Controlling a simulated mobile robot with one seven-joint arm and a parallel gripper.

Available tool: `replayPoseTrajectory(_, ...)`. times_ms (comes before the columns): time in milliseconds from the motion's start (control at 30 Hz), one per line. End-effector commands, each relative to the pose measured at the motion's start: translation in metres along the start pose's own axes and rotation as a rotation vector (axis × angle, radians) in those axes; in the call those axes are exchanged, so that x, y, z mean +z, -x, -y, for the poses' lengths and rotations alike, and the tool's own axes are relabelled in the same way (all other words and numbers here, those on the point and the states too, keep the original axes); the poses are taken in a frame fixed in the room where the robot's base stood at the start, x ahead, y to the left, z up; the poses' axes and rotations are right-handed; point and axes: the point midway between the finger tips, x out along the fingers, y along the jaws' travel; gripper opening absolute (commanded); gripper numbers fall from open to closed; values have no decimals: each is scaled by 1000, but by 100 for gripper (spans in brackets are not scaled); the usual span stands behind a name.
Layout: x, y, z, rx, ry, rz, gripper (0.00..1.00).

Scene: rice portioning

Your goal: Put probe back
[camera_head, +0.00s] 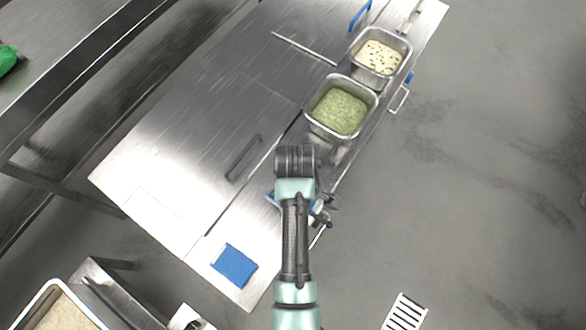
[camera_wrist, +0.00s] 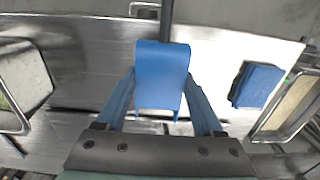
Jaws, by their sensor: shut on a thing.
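My gripper (camera_wrist: 162,88) has its blue fingers closed from both sides on a blue curved piece, which I take to be the probe (camera_wrist: 162,66). The piece fills the space between the fingers in the wrist view, above the steel counter. In the head view my arm covers most of the gripper and probe, near the counter's right edge.
The steel counter (camera_head: 185,130) holds a pan of green food (camera_head: 314,112) and a pan of pale food (camera_head: 407,45). A blue flat pad (camera_head: 234,265) lies at its near end and also shows in the wrist view (camera_wrist: 257,85). A rice tray (camera_head: 38,293) is at lower left. Open floor is right.

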Motion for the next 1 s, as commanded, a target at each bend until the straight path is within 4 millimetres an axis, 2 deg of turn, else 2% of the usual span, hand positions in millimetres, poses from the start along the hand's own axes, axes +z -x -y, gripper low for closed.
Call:
replayPoseTrajectory(500,0,-57,-1,1,-1,-3,14)
replayPoseTrajectory(900,0,-63,-1,2,0,-3,14)
replayPoseTrajectory(933,0,-62,0,2,0,-3,75)
replayPoseTrajectory(1000,0,-62,0,2,0,-3,87)
